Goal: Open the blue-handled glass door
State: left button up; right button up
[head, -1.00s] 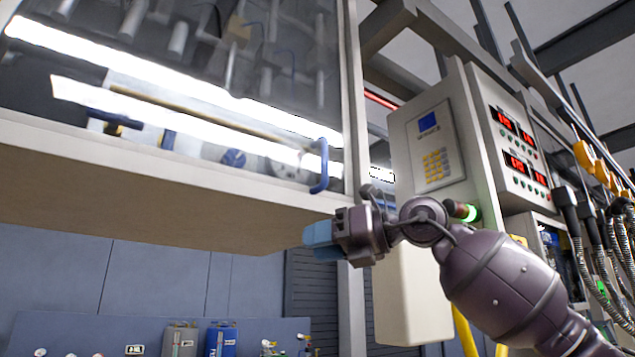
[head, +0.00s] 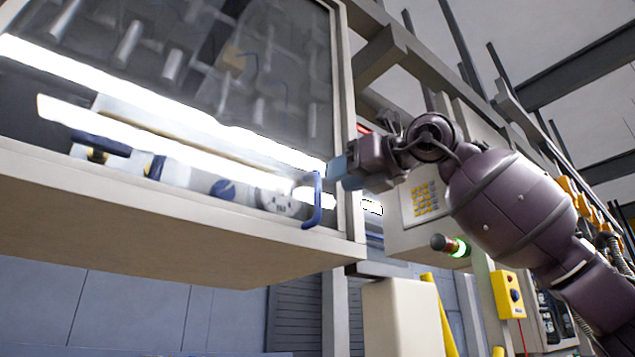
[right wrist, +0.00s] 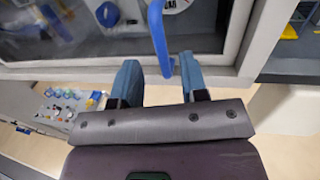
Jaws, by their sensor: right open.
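The glass door (head: 285,75) is a large pane in a pale frame on a cabinet, and it looks shut. Its blue handle (head: 317,200) is a bent bar at the lower right corner. My right gripper (head: 338,170), with blue fingers, is open just right of the handle's upper part. In the right wrist view, the handle (right wrist: 158,38) comes down from the top and its lower end shows between the two open fingertips (right wrist: 162,73). I cannot tell whether they touch it. My left gripper is not in view.
A keypad panel (head: 420,205) is behind my right wrist. A green-lit lamp (head: 459,247) is below my right arm. A yellow box with a button (head: 508,294) is at the lower right. The cabinet's pale underside (head: 150,225) overhangs open room.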

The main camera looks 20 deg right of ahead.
aim_at(320, 186)
jog(key=p+x, duration=0.1)
jog(key=x, duration=0.5)
jog(key=shift+a+p, duration=0.1)
jog(key=shift+p, duration=0.2)
jog(key=shift+c, duration=0.3)
grip_shut()
